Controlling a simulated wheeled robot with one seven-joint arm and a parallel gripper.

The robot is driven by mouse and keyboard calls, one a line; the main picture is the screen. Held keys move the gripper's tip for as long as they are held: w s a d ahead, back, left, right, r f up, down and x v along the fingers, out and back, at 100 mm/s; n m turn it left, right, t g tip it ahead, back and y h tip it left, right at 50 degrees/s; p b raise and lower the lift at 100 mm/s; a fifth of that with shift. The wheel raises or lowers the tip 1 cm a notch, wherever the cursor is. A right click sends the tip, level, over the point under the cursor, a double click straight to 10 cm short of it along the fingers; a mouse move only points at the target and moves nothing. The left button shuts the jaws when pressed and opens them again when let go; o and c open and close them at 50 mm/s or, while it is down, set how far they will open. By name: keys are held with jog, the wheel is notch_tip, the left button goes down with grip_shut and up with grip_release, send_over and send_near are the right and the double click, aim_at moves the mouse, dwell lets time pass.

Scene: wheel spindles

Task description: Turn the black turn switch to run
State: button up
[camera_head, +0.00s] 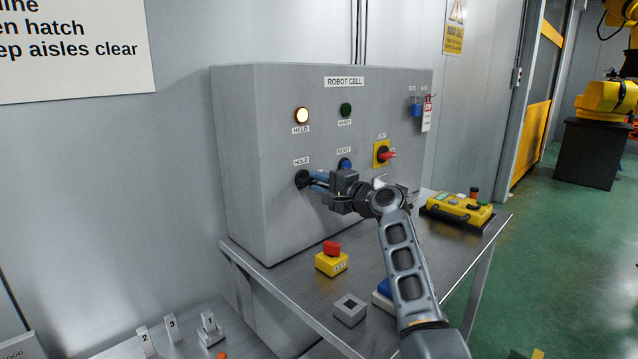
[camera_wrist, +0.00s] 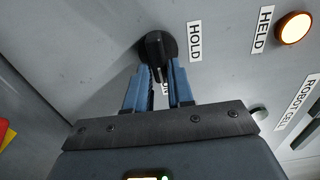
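The black turn switch (camera_head: 302,179) is on the front of the grey control box, under its HOLD label (camera_head: 301,161). In the wrist view the switch (camera_wrist: 157,46) is a round black knob with a raised bar handle, and HOLD (camera_wrist: 194,41) is to its right. My gripper (camera_head: 312,181) reaches the switch from the right. Its blue fingers (camera_wrist: 160,72) are close together, one on each side of the handle. I cannot tell whether they press on it. Another label (camera_wrist: 165,88) shows partly between the fingers, mostly hidden.
The HELD lamp (camera_head: 302,115) glows; the green lamp (camera_head: 346,110) looks dark. A blue button (camera_head: 345,163) and a red switch on a yellow plate (camera_head: 382,154) are to the right. A yellow emergency-stop box (camera_head: 332,261) and a yellow pendant (camera_head: 458,210) stand on the metal table (camera_head: 290,285).

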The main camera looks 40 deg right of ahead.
jog(key=o, duration=0.3)
jog(key=shift+s+d+b, duration=0.1)
jog(key=shift+s+b, duration=0.55)
jog(key=shift+s, duration=3.25)
